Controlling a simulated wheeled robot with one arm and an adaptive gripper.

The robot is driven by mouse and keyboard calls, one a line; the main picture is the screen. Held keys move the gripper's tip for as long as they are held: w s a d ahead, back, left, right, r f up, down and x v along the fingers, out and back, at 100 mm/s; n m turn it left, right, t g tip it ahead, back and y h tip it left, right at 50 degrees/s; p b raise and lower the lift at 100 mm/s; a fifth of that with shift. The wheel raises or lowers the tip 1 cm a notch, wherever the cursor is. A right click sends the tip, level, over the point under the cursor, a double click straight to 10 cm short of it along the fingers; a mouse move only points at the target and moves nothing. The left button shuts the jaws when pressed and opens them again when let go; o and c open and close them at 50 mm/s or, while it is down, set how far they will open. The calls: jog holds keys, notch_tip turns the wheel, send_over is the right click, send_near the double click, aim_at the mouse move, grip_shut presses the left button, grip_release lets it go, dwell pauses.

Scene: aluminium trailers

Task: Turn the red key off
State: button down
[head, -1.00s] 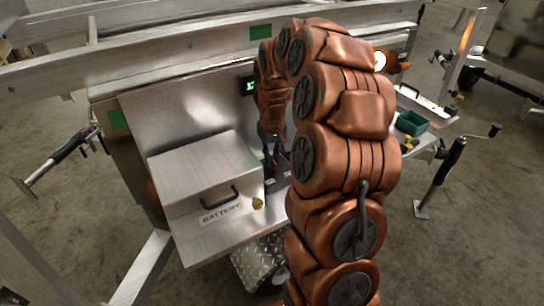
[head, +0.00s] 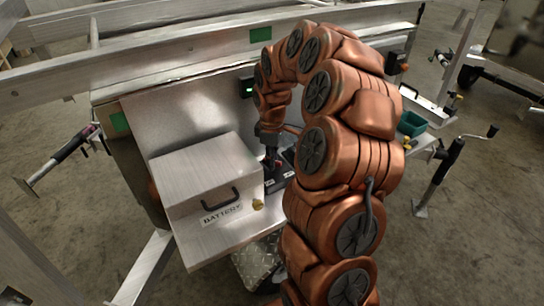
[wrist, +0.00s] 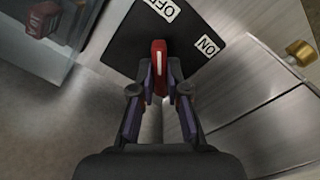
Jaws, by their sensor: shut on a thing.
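The red key (wrist: 158,58) stands on a black plate (wrist: 128,50) with white OFF and ON labels. In the wrist view the key's handle lies between my gripper's fingertips (wrist: 159,88), pointing up in the picture, between the OFF label (wrist: 166,8) and the ON label (wrist: 207,46). My gripper is shut on it. In the head view my gripper (head: 270,158) reaches down beside the battery box, and a bit of red shows at its tips. The key's base is hidden by the fingers.
A metal box labelled BATTERY (head: 205,180) stands left of my gripper. A brass knob (wrist: 302,52) is at the right in the wrist view. Another red part behind a clear pane (wrist: 42,20) is at upper left. A green bin (head: 411,123) sits to the right.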

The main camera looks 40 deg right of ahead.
jog(key=shift+n, duration=0.4)
jog(key=c, duration=1.2)
grip_release()
jog(key=shift+o, duration=0.2)
notch_tip(320, 180, up, 12)
